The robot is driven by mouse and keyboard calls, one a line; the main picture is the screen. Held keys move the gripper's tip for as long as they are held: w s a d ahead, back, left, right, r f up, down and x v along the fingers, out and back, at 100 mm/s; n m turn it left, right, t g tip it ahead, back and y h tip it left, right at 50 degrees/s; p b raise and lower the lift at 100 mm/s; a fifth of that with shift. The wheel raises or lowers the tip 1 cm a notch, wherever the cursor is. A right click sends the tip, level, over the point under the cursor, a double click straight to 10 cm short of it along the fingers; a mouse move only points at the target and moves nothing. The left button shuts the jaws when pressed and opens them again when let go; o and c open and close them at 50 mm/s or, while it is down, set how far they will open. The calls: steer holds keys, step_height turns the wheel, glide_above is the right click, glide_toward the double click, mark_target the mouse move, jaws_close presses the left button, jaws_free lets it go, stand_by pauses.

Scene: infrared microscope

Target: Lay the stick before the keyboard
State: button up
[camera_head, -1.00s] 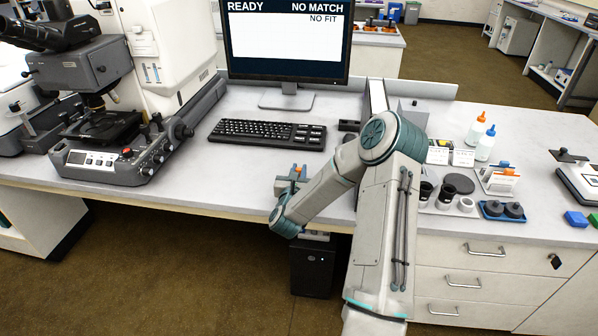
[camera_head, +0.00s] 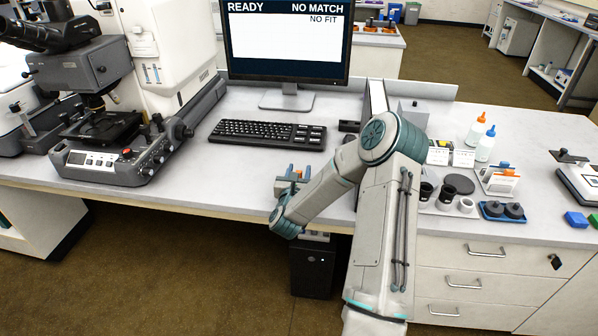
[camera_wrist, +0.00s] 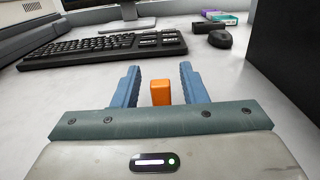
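The stick, a small orange piece (camera_wrist: 160,92), is on the white desk just in front of the black keyboard (camera_wrist: 105,46), toward its right end. It also shows as a small orange spot in the head view (camera_head: 298,173). My gripper (camera_wrist: 158,85) is low over the desk with one blue finger on each side of the stick. Clear gaps show between the stick and both fingers, so the gripper is open around it. The near end of the stick is partly hidden behind the gripper's body. In the head view the keyboard (camera_head: 266,133) lies before the monitor.
The monitor (camera_head: 286,40) stands behind the keyboard. A microscope with a control base (camera_head: 110,165) is at the left. A black mouse (camera_wrist: 220,38) lies right of the keyboard, near a dark upright panel (camera_wrist: 285,60). The desk left of my gripper (camera_head: 225,175) is clear.

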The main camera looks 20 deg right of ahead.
steer(key=b+v, duration=0.2)
steer(key=v, duration=0.9)
steer(key=shift+s+a, duration=0.25)
steer(key=shift+a, duration=0.05)
steer(key=a+r+n+g+y, duration=0.15)
steer(key=a+n+y, duration=0.4)
steer(key=n, duration=0.65)
steer(key=a+n+g+y, duration=0.2)
steer(key=a+n+y, duration=0.3)
steer(key=n, duration=0.7)
steer(key=s+r+n+g, duration=0.4)
steer(key=s+n, duration=0.5)
steer(key=s, duration=0.3)
steer(key=s+a+r+n+g, duration=0.1)
steer(key=s+r+n+g, duration=0.4)
steer(key=s+n, duration=0.5)
steer(key=s, duration=0.2)
steer(key=shift+s+a+r, duration=0.15)
steer(key=shift+s+a, duration=0.05)
steer(key=shift+s, duration=0.05)
steer(key=shift+r+g, duration=0.1)
steer(key=shift+g, duration=0.15)
step_height(320, 180, up, 9)
steer(key=p, duration=0.8)
steer(key=shift+d+t, duration=0.15)
steer(key=shift+t, duration=0.25)
steer(key=shift+w+h, duration=0.1)
steer(key=shift+h, duration=0.15)
